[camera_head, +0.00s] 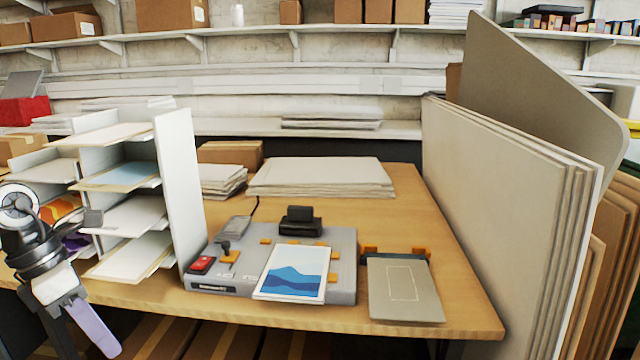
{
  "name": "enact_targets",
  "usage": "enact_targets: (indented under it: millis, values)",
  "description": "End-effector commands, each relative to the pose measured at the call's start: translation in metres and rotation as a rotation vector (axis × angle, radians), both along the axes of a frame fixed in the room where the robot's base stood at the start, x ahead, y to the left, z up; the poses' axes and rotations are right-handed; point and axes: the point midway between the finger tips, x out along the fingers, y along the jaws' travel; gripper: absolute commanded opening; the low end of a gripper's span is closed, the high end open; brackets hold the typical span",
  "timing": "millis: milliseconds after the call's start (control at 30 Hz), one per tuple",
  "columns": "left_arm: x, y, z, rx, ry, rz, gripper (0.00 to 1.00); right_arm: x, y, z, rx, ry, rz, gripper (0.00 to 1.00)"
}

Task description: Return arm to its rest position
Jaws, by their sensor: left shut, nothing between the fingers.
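My left gripper (95,330) hangs at the lower left, in front of the table's front edge, pointing down. It is shut and empty, apart from everything on the table. The grey laminator (345,245) lies flat on the wooden table, with a red switch (202,265), a small dark lever (225,246) and orange markers. A white sheet with a blue wave picture (292,272) lies on its front right part. A black block (300,222) sits at its back. My right gripper is not in view.
A white shelf sorter (180,190) with papers stands close to my left arm. A grey board with orange clips (403,290) lies right of the laminator. Large panels (505,190) lean at the right. A paper stack (320,175) lies behind. Bare table (465,318) shows at front right.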

Motion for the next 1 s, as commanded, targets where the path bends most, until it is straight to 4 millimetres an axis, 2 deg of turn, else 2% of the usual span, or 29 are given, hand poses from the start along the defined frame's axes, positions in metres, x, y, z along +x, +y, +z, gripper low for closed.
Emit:
enact_targets:
  millis: [167, 367, 500, 633, 767, 867, 967, 1000]
  values:
    - [-0.010, 0.025, -0.035, -0.269, -0.034, 0.325, 0.00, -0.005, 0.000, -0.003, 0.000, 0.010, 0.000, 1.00]
    - [-0.024, 0.053, -0.086, -0.639, -0.051, 0.835, 0.00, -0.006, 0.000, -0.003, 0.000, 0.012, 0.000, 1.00]
    - [-0.042, 0.069, -0.130, -0.879, -0.024, 1.215, 0.00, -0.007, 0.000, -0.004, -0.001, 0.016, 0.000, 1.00]
    - [-0.066, 0.072, -0.178, -1.078, 0.045, 1.579, 0.00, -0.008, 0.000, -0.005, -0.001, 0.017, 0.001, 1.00]
    - [-0.097, 0.056, -0.232, -1.248, 0.165, 1.947, 0.00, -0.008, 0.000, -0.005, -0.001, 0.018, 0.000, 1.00]
    - [-0.123, 0.028, -0.272, -1.350, 0.300, 2.227, 0.00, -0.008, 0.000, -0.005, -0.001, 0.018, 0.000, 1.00]
    - [-0.148, -0.017, -0.308, -1.419, 0.485, 2.498, 0.00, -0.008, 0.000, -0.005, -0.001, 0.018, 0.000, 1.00]
    - [-0.157, -0.039, -0.319, -1.435, 0.569, 2.595, 0.00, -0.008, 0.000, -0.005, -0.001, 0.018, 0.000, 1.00]
